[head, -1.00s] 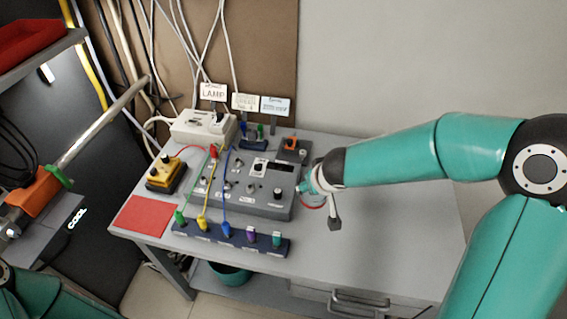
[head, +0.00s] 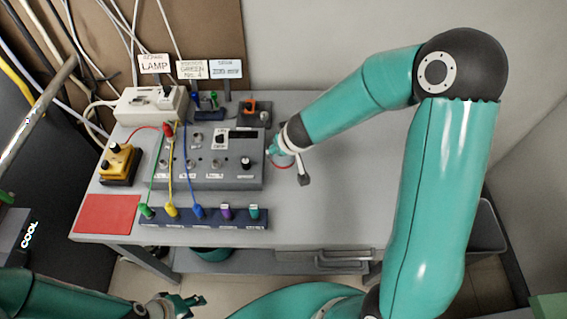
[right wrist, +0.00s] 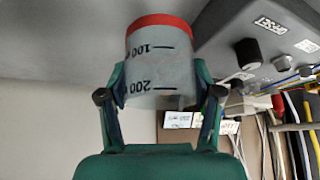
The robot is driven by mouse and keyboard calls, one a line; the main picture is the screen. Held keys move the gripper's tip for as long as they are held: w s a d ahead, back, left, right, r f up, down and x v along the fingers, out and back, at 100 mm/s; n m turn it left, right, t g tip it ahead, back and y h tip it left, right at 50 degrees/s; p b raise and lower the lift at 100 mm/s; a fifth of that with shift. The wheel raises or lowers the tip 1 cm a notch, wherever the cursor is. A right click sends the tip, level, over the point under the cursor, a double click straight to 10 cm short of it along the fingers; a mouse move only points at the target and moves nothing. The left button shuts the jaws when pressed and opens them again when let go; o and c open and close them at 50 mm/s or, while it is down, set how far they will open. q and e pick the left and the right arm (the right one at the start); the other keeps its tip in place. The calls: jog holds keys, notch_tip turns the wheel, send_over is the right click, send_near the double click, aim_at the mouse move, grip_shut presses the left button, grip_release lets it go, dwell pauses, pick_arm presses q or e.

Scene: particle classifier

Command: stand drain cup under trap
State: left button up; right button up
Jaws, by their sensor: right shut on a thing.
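The cup (right wrist: 160,62) is a pale grey measuring cup with a red band at its base and 100 and 200 marks. My right gripper (right wrist: 165,98) is shut on its sides. In the head view my right gripper (head: 276,152) is at the right end of the grey control box, with the cup's red base ring (head: 283,165) over the bench top. I cannot tell whether the cup touches the bench. My left gripper (head: 190,303) is low in the head view, in front of the bench, empty and seemingly open. I cannot make out the trap.
The grey bench (head: 340,215) carries the control box (head: 205,178), a plug rack (head: 185,220), a yellow button box (head: 120,162) and a red mat (head: 105,214). The right part of the bench top is clear. A metal pipe (head: 40,110) slants at the left.

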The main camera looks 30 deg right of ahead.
aim_at(283, 159)
jog(key=shift+f+b, duration=0.9)
jog(key=shift+f, duration=1.55)
jog(key=shift+f, duration=0.1)
jog(key=o, duration=0.9)
jog(key=shift+c, duration=0.2)
